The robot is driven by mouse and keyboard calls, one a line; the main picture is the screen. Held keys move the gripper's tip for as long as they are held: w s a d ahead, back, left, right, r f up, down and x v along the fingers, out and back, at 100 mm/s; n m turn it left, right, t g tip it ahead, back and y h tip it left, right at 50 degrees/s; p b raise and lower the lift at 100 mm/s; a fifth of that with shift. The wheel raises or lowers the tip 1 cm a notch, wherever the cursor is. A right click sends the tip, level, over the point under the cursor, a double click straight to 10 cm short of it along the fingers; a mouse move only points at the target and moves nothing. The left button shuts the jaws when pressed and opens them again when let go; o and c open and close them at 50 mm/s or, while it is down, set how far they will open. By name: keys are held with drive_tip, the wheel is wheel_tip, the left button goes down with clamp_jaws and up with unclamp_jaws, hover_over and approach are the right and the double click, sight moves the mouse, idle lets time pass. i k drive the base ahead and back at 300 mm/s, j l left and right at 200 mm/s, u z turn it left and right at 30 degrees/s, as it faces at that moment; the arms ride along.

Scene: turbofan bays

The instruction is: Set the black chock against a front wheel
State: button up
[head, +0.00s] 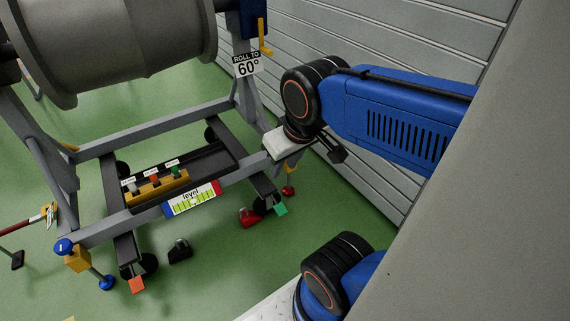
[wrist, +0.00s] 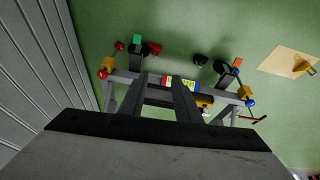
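The black chock (head: 180,251) sits on the green floor in front of the engine stand, a small gap to the right of the front-left wheel (head: 150,263). It also shows in the wrist view (wrist: 200,60), beside that same wheel (wrist: 219,67). The other front wheel (head: 262,206) has a red chock (head: 249,217) close beside it; whether they touch I cannot tell. My gripper (wrist: 160,84) is high above the floor, over the stand's front right. Its two grey fingers are apart with nothing between them. In the head view its fingers are mostly hidden.
The stand's front beam (head: 110,230) carries a level gauge (head: 191,199). Yellow-and-blue and red-tipped jacks flank it. A slatted wall (head: 380,40) rises close on the right. A tan mat (wrist: 288,60) lies to the side. Floor before the black chock is clear.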

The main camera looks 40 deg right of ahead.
sight(182, 251)
drive_tip(key=i+j, duration=0.1)
drive_tip(key=j, duration=0.3)
drive_tip(key=j+u, duration=0.15)
drive_tip(key=j, duration=0.25)
drive_tip(key=i+j, duration=0.15)
drive_tip(key=j, duration=0.2)
drive_tip(key=i+j+u, duration=0.1)
drive_tip(key=j, duration=0.3)
drive_tip(key=i+j, duration=0.1)
drive_tip(key=j, duration=0.25)
drive_tip(key=i+j+u, duration=0.15)
drive_tip(key=j, duration=0.25)
